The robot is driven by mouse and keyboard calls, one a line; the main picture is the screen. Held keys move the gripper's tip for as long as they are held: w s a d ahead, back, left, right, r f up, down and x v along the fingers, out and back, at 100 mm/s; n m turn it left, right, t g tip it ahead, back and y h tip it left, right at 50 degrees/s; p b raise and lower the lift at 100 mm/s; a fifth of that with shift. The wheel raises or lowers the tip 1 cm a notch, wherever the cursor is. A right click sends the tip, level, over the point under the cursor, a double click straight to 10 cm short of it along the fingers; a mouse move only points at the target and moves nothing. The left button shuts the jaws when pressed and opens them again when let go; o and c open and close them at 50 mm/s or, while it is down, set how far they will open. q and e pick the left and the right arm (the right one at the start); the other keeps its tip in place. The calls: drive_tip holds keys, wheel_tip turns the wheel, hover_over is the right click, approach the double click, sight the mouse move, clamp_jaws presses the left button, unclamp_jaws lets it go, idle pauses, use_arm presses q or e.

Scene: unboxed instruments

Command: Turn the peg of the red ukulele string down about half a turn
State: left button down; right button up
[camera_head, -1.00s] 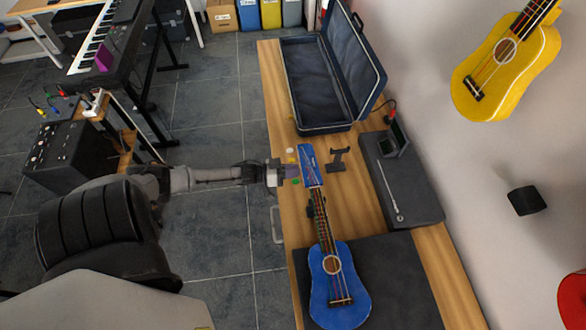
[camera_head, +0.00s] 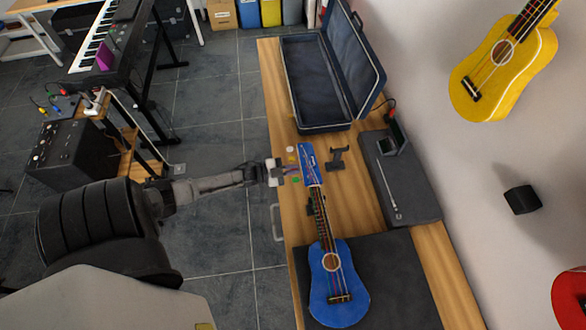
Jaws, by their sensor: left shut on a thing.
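The blue ukulele (camera_head: 331,262) lies on its back on the bench, its neck pointing away and its blue headstock (camera_head: 308,164) at the far end. Coloured pegs stick out from the headstock's left side: a white one (camera_head: 290,149), a yellow one (camera_head: 291,159) and a green one (camera_head: 295,180). My left gripper (camera_head: 287,170) comes in from the left and is shut at the peg between the yellow and green ones. That peg is mostly hidden by the fingers, and its colour is hard to see. My right gripper is not in view.
A dark neck support (camera_head: 338,158) stands right of the headstock. An open instrument case (camera_head: 316,82) lies at the far end, and a dark grey case (camera_head: 402,190) is at the right. A dark mat (camera_head: 400,280) lies under the ukulele body. Open floor is left of the bench.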

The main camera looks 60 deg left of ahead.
use_arm(q)
drive_tip(key=m, duration=0.3)
drive_tip(key=shift+m, duration=0.3)
drive_tip(key=m+b, duration=0.1)
drive_tip(key=m, duration=0.1)
drive_tip(key=shift+m, duration=0.3)
drive_tip(key=m+b, duration=0.1)
drive_tip(key=m, duration=0.1)
drive_tip(key=shift+m+t, duration=0.3)
drive_tip(key=shift+m, duration=0.1)
drive_tip(key=shift+m+b, duration=0.35)
drive_tip(key=shift+m, duration=0.55)
drive_tip(key=c, duration=1.3)
unclamp_jaws()
drive_tip(key=shift+o, duration=0.2)
drive_tip(key=shift+s, duration=0.1)
